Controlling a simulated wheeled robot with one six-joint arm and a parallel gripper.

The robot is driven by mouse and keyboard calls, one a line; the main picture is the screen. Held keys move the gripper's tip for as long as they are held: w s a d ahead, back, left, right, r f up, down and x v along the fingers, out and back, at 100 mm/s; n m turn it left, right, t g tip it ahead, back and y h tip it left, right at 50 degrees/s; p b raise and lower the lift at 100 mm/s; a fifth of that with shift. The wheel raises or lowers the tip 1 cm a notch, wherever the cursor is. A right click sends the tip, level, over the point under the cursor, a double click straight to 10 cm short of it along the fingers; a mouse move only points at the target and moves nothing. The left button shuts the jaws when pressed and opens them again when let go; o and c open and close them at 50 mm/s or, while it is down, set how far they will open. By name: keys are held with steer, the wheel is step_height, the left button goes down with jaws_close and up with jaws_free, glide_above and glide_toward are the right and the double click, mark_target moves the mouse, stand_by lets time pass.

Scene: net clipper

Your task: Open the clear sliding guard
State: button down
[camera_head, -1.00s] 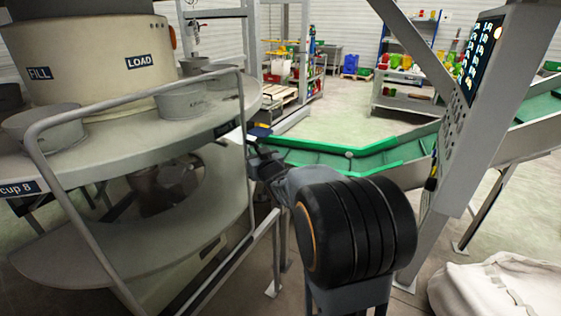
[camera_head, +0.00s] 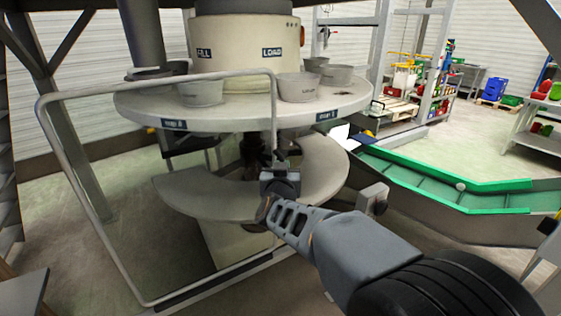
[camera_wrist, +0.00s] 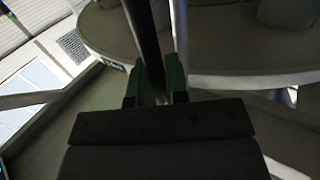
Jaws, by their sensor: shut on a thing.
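The clear guard shows as a grey tube frame (camera_head: 150,84) in front of the round machine. Its pane is hard to make out. The frame's right upright ends at my gripper (camera_head: 277,165), in front of the carousel. In the wrist view my gripper (camera_wrist: 158,88) has its green fingers shut around a dark upright bar (camera_wrist: 148,40), which appears to be part of the guard's right side. The exact contact is partly hidden by the gripper body.
The carousel (camera_head: 225,113) carries several grey cups, with a curved lower shelf (camera_head: 190,199) beneath. A green conveyor (camera_head: 430,185) stands to the right. Dark steel posts (camera_head: 70,155) stand at the left. Bare floor shows behind the conveyor.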

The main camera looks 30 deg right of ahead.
steer(key=shift+a, duration=0.35)
steer(key=c, duration=1.4)
jaws_free()
steer(key=shift+s+a, duration=0.1)
steer(key=shift+s, duration=0.05)
